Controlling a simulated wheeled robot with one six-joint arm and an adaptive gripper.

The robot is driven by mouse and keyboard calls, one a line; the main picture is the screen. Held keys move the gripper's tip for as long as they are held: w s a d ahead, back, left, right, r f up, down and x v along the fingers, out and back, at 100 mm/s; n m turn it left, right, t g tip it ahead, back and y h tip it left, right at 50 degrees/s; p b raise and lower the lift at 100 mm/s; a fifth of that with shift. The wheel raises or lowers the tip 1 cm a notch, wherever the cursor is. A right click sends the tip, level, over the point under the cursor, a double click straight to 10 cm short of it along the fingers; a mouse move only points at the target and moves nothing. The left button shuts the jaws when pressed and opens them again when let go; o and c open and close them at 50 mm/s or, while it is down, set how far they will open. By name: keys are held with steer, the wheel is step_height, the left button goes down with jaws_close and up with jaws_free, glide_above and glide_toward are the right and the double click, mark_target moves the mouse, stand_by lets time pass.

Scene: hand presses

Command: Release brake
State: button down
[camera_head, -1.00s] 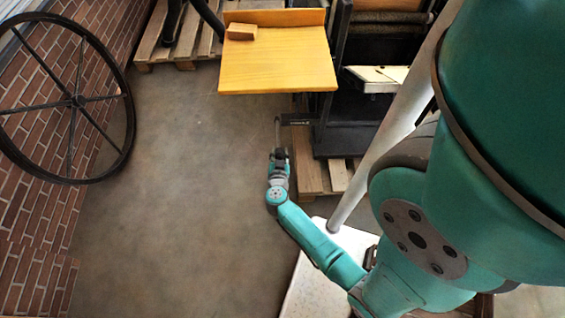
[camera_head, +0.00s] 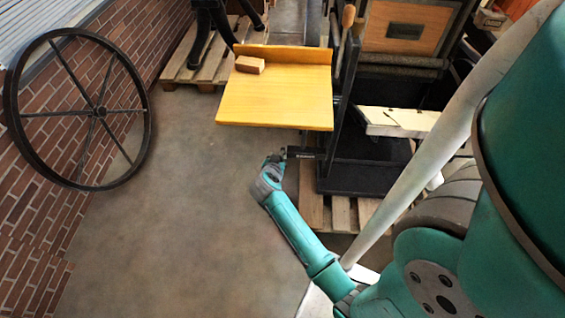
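A hand press stands at the upper middle and right, with a yellow wooden board (camera_head: 275,98) on its left side. A short dark bar (camera_head: 302,153) sticks out to the left from the press, low under the board; I cannot tell for sure whether it is part of the brake. My gripper (camera_head: 274,160) is at the left end of this bar, at the end of my teal arm. It is small and mostly hidden behind the wrist, so I cannot see its fingers clearly, nor whether it touches the bar or holds anything.
A brown block (camera_head: 250,65) lies on the yellow board. The press's dark base (camera_head: 355,176) stands on a wooden pallet (camera_head: 343,213). A large spoked wheel (camera_head: 147,120) leans by the brick wall at left. The grey floor (camera_head: 180,220) between is clear.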

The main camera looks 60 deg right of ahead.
steer(key=shift+w+d+r, duration=0.15)
steer(key=shift+d+r, duration=0.15)
steer(key=shift+r, duration=0.05)
steer(key=c, duration=0.7)
jaws_free()
steer(key=shift+c, duration=0.2)
steer(key=shift+f, duration=0.1)
steer(key=shift+a, duration=0.1)
steer(key=shift+a, duration=0.25)
steer(key=v, duration=1.1)
steer(key=shift+a, duration=0.1)
